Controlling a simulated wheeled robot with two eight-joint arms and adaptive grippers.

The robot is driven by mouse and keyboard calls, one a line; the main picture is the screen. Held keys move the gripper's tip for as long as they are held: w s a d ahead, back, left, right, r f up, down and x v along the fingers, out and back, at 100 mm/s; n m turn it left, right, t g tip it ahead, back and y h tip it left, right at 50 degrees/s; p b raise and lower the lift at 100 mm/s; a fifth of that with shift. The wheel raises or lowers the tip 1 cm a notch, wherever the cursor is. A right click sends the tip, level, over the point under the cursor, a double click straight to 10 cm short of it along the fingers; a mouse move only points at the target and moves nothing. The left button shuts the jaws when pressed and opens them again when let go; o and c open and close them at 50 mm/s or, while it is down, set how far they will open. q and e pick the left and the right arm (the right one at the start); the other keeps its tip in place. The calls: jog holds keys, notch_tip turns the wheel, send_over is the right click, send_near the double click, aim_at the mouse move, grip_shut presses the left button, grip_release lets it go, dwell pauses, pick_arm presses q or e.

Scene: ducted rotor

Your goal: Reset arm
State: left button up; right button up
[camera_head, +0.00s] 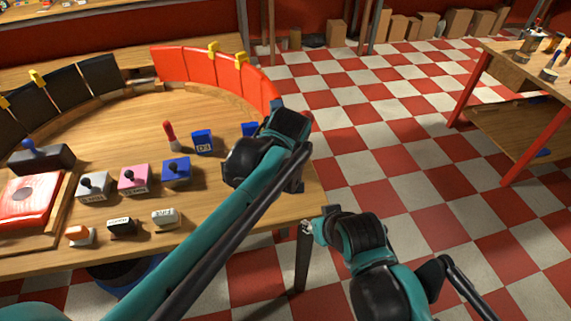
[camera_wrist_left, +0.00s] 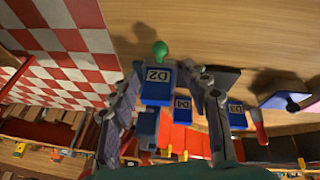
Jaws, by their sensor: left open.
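My left arm reaches across the table in the head view, and its dark wrist hides the left gripper there. In the left wrist view my left gripper (camera_wrist_left: 162,72) is open, its fingers spread on both sides of a blue block labelled D2 (camera_wrist_left: 157,90). A green ball-shaped knob (camera_wrist_left: 160,49) appears at the block's end. I cannot tell whether the fingers touch the block. My right arm is folded at the lower right of the head view, with a small grey end (camera_head: 306,227) beside the table edge; its jaw state is unclear.
The wooden table (camera_head: 225,240) bears several stamps, a blue D3 block (camera_head: 203,141), a red pad (camera_head: 30,198) and a curved row of red panels (camera_head: 200,65). A D4 block (camera_wrist_left: 183,111) shows beyond D2. A second table (camera_head: 520,120) stands right; checkered floor lies between.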

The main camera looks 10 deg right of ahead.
pick_arm(q)
jog(key=s+a+t, duration=0.1)
jog(key=s+a, duration=0.1)
jog(key=a, duration=0.7)
jog(key=s+a, duration=0.2)
jog(key=a, duration=0.6)
jog(key=s+a+f+m+t+y, duration=0.1)
jog(key=s+a+f, duration=0.4)
jog(key=s+a, duration=0.5)
jog(key=a+m, duration=0.1)
jog(key=a, duration=0.3)
jog(key=shift+f+m, duration=0.2)
jog(key=shift+m, duration=0.1)
